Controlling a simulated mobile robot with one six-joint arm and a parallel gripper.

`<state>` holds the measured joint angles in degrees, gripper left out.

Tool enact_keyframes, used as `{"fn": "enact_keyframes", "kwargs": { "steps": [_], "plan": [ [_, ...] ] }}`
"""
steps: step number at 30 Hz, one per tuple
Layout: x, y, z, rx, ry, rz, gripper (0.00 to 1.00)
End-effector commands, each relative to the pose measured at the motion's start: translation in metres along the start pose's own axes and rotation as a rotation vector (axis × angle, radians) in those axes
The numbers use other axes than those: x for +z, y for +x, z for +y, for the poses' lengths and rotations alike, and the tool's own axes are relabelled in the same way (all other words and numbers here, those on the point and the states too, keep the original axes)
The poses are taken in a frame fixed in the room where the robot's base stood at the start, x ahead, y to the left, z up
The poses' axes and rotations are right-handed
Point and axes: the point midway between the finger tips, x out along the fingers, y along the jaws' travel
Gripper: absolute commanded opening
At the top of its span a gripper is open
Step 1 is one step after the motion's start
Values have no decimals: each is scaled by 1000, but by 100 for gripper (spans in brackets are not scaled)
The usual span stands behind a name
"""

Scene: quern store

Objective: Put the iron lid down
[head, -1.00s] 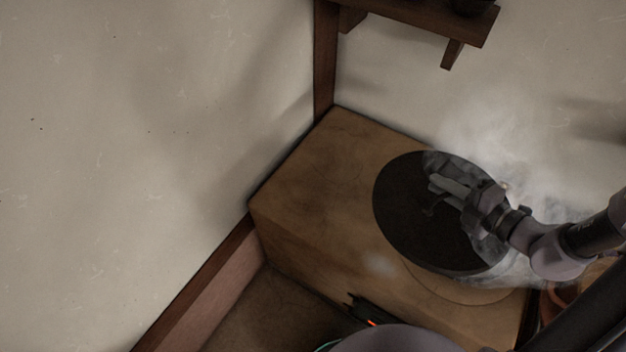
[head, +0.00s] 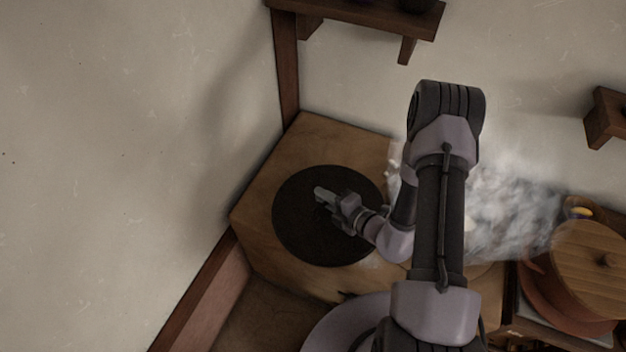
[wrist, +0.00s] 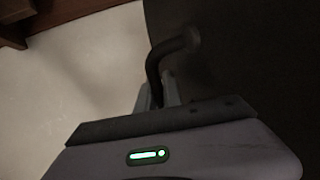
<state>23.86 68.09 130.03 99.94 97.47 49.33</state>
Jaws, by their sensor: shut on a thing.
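The iron lid (head: 305,238) is a flat dark disc over the left part of the wooden worktop (head: 268,175). In the head view I cannot tell whether it touches the wood or hangs just above it. My gripper (head: 325,196) is over the lid's middle, shut on its handle. In the wrist view the bent dark handle (wrist: 170,52) rises between the fingers of my gripper (wrist: 158,94). The dark face of the lid (wrist: 240,60) fills the right side there.
Pale steam (head: 500,205) rises behind my arm, right of the lid. A pot with a wooden cover (head: 595,265) stands at the right. Wall shelves (head: 360,15) hang above. The pale wall (head: 110,150) borders the worktop on the left.

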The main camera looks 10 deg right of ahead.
Motion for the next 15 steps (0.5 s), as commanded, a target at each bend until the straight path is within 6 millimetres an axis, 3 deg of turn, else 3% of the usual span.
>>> {"fn": "enact_keyframes", "kwargs": {
  "steps": [3,9,15],
  "plan": [
    [-1,-1,-32,1,28,-65,0],
    [-1,-8,-76,8,56,-157,0],
    [7,4,-83,16,56,-179,0]
  ]
}}
